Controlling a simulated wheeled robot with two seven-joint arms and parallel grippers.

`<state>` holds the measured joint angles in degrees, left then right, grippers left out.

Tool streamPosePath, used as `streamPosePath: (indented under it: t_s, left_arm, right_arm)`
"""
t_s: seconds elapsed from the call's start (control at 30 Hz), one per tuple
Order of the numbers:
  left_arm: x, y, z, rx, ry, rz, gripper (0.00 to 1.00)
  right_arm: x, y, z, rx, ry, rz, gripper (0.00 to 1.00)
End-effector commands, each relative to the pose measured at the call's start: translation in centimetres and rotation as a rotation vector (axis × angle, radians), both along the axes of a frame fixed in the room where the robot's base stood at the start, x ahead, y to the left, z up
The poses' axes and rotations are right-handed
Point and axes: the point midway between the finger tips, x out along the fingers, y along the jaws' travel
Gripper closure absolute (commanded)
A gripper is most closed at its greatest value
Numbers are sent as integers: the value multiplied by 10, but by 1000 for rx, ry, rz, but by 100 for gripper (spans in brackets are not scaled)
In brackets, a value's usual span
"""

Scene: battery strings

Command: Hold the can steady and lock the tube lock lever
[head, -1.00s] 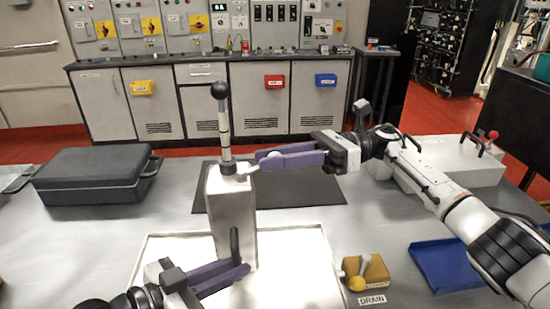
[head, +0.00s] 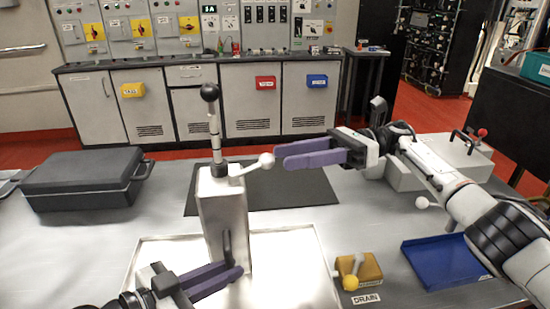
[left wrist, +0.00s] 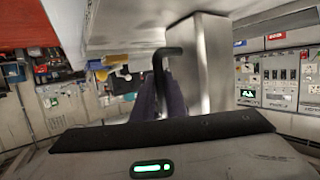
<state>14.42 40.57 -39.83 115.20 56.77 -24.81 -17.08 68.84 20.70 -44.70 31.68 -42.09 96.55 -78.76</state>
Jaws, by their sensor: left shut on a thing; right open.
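The can (head: 222,215) is a tall silver box standing upright in a white tray (head: 300,285). A tube with a black knob (head: 210,92) rises from its top. The tube lock lever (head: 266,160) sticks out to the right from the tube's base and ends in a pale ball. My left gripper (head: 234,271) is shut on the can's black handle (head: 227,245), which also shows between the purple fingers in the left wrist view (left wrist: 165,62). My right gripper (head: 280,156) is open, its fingertips just right of the lever's ball; contact cannot be told.
A yellow-brown drain block (head: 362,269) with a yellow ball stands right of the tray. A blue tray (head: 445,262) lies further right. A black case (head: 80,180) is at the left, and a dark mat (head: 300,190) lies behind the can.

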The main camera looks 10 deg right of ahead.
Motion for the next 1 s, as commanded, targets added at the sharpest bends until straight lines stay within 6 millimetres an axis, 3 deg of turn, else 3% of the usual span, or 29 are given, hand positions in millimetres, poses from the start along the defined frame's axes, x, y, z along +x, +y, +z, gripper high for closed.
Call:
streamPosePath:
  t_s: [0.03, 0.47, 0.73, 1.0]
  left_arm:
    - [-3, 1, -11, 14, 22, -2, 100]
    - [-3, 1, -10, 14, 22, -2, 100]
    - [-3, 1, -10, 14, 22, -2, 100]
    - [-3, 1, -10, 14, 22, -2, 100]
  right_arm:
    - [1, -5, 0, 0, 0, -1, 57]
    - [2, -16, 0, 1, -1, 2, 57]
    - [3, -30, -3, -14, 97, -42, 99]
    - [-6, -79, -3, -45, 527, -208, 100]
